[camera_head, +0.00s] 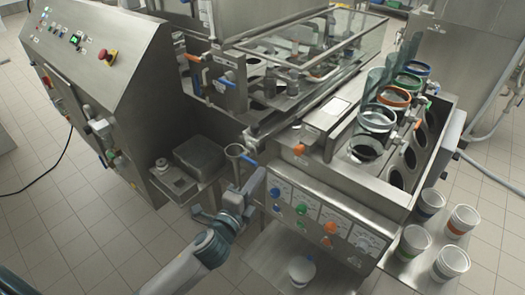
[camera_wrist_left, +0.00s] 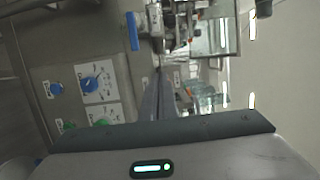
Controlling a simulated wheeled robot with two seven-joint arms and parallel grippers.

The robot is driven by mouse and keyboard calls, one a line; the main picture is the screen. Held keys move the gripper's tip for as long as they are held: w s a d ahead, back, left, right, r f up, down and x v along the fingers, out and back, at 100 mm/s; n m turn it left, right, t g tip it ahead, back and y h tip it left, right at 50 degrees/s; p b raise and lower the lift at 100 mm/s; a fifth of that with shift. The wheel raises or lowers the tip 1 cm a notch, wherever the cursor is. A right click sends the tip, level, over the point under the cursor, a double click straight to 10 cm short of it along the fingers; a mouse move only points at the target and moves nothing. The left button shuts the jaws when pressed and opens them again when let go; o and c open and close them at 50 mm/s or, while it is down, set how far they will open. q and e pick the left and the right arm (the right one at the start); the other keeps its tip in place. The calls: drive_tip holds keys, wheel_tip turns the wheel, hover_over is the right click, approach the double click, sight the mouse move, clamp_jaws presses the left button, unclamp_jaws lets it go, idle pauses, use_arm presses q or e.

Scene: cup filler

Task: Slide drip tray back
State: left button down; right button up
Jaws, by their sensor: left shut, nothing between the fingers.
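A flat metal plate (camera_head: 262,252), which may be the drip tray, extends below the front control panel. A white cup (camera_head: 301,270) stands on it. My left gripper (camera_head: 256,180) is shut and empty at the left end of the control panel, just below a small funnel-shaped cup with a blue-handled valve (camera_head: 247,160). I cannot tell if it touches the machine. In the left wrist view its shut fingers (camera_wrist_left: 158,88) point away beside the panel, near a blue handle (camera_wrist_left: 134,31). My right gripper is not in view.
The control panel (camera_head: 322,222) has coloured knobs and buttons. Several cups stand on a side shelf (camera_head: 408,262) at the right. A small metal side shelf with a dark box (camera_head: 199,156) is left of the gripper. A large control cabinet (camera_head: 85,75) stands further left. The tiled floor between is clear.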

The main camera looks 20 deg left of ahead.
use_arm(q)
drive_tip(key=shift+r, duration=0.15)
drive_tip(key=p, duration=0.4)
hover_over(263, 149)
drive_tip(key=s+d, duration=0.2)
drive_tip(key=s, duration=0.3)
drive_tip(key=shift+s+a, duration=0.1)
drive_tip(key=shift+s, duration=0.1)
